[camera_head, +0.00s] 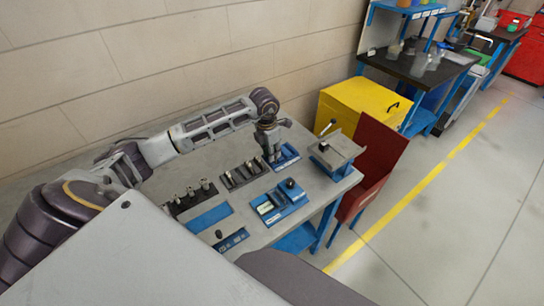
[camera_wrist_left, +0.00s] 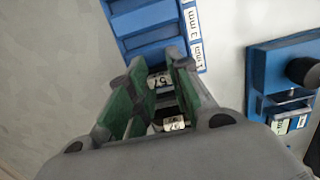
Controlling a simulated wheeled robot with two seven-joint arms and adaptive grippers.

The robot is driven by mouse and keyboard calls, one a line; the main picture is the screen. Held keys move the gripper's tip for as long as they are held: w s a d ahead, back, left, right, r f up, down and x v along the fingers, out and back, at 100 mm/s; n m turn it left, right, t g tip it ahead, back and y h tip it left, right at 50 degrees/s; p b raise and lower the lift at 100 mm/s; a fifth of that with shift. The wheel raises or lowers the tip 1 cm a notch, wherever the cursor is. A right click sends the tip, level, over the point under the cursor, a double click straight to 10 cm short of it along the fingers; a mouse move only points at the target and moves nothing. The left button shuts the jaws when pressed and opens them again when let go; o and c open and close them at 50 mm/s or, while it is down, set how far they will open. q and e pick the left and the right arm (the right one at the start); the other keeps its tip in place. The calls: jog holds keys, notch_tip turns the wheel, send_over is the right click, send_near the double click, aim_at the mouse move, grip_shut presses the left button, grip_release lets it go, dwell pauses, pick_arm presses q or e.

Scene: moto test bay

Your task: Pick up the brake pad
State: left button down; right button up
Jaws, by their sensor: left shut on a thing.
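My left gripper (camera_head: 271,156) reaches down over a blue slotted tray (camera_head: 288,161) near the back of the grey table. In the left wrist view the gripper (camera_wrist_left: 160,85) has green-faced fingers closed around a small dark piece with a white label (camera_wrist_left: 174,124), which seems to be the brake pad. The fingers hide most of it. The blue tray (camera_wrist_left: 148,22) lies just beyond the fingertips and has white labels along its right edge. I cannot tell whether the piece still touches the tray. My right gripper is not in view.
A blue gauge fixture with a black knob (camera_head: 280,202) stands in front of the tray; it also shows in the left wrist view (camera_wrist_left: 262,75). A dark rack of fittings (camera_head: 243,174) is to the left. A grey stand with a lever (camera_head: 335,150) is to the right.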

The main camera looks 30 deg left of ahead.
pick_arm(q)
jog(key=shift+r, duration=0.5)
notch_tip(320, 180, up, 4)
jog(key=shift+r, duration=0.15)
notch_tip(320, 180, up, 3)
jog(key=shift+r+b, duration=0.1)
jog(key=shift+b, duration=0.25)
jog(key=shift+r, duration=0.75)
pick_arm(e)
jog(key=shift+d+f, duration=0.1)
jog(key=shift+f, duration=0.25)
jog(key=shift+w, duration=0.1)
